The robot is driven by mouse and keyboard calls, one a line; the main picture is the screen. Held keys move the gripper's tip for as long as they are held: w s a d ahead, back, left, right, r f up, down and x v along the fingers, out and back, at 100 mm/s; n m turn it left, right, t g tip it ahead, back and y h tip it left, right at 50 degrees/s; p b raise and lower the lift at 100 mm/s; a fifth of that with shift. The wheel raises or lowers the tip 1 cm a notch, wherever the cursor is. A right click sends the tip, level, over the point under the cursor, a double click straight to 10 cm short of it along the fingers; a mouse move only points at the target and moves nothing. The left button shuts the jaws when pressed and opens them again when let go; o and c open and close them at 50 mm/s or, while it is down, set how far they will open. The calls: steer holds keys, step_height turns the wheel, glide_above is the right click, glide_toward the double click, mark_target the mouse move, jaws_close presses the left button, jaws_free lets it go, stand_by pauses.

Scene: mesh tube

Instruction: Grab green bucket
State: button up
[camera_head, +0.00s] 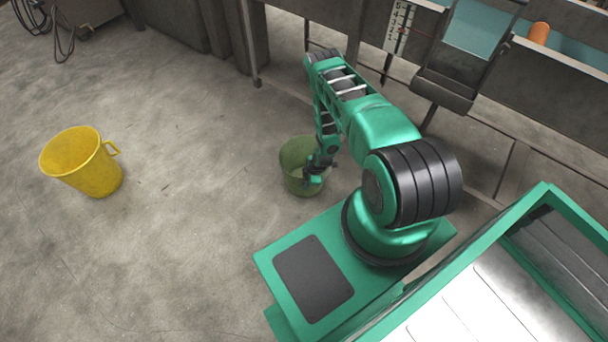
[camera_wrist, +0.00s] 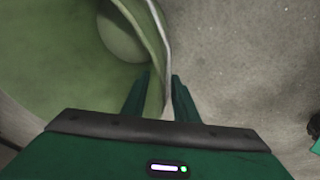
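The green bucket (camera_head: 291,156) stands on the floor beside my base in the head view. My gripper (camera_head: 314,177) is low at the bucket's near right side, and my arm hides part of the rim. In the wrist view the bucket's inside (camera_wrist: 55,65) fills the left, and its rim and wall run between the two fingers of my gripper (camera_wrist: 161,78). The left finger is inside the bucket and the right finger is outside. The fingers stand apart with a gap around the wall, so the gripper looks open.
A yellow bucket (camera_head: 82,162) with a handle stands on the floor at the left. A dark metal conveyor frame (camera_head: 545,95) with a measuring scale (camera_head: 399,26) runs along the back right. Cables (camera_head: 40,18) lie at the top left. The floor between the buckets is clear.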

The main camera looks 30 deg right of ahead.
steer(key=shift+x, duration=0.9)
jaws_close()
stand_by(0.8)
